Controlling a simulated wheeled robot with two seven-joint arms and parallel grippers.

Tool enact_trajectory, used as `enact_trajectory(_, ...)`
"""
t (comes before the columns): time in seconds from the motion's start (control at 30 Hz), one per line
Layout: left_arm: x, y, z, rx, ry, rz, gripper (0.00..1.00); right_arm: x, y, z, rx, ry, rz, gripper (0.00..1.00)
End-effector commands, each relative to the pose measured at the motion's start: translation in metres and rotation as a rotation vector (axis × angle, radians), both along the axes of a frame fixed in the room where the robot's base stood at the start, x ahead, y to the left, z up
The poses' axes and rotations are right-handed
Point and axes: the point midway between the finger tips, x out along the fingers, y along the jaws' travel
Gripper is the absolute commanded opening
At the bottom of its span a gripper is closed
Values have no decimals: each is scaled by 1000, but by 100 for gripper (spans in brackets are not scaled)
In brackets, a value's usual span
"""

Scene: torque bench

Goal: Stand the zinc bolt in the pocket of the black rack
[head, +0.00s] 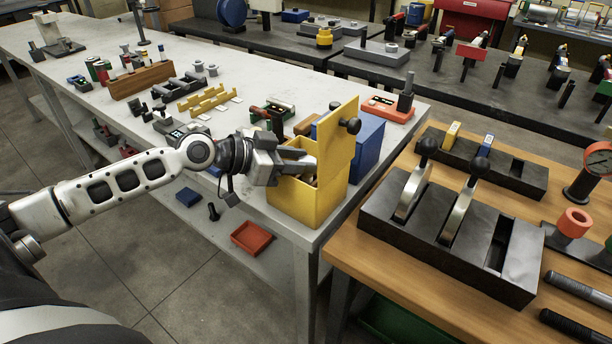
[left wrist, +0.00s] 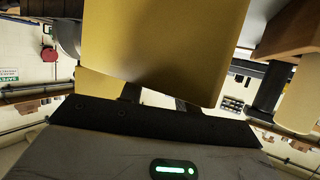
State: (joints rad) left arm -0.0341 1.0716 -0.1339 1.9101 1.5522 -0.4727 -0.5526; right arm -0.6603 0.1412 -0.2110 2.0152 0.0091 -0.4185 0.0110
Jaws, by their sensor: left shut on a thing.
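My left gripper (head: 308,165) is at the mouth of a yellow box (head: 300,205), beside its raised yellow lid (head: 337,145) with a black knob (head: 350,126). In the left wrist view a large yellow panel (left wrist: 165,50) covers most of the fingers. A black rack (head: 490,165) with an open pocket stands on the wooden bench; a larger black block (head: 395,235) with two levers and a slot is nearer. I cannot tell which one the task names. My right gripper is out of view.
A blue box (head: 362,143) stands right behind the yellow box. A red tray (head: 251,237) sits on the shelf below. A gauge (head: 596,160) and a ring on a stand (head: 574,222) are at the right. Small parts crowd the grey bench; its far left has free room.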

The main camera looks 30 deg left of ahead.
Motion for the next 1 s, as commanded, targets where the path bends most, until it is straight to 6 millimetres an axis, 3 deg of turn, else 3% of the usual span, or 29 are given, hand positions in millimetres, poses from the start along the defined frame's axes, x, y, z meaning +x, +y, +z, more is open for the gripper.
enact_trajectory(1.0, 1, 0, 35, -1, -6, 1, 0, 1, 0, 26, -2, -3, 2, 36)
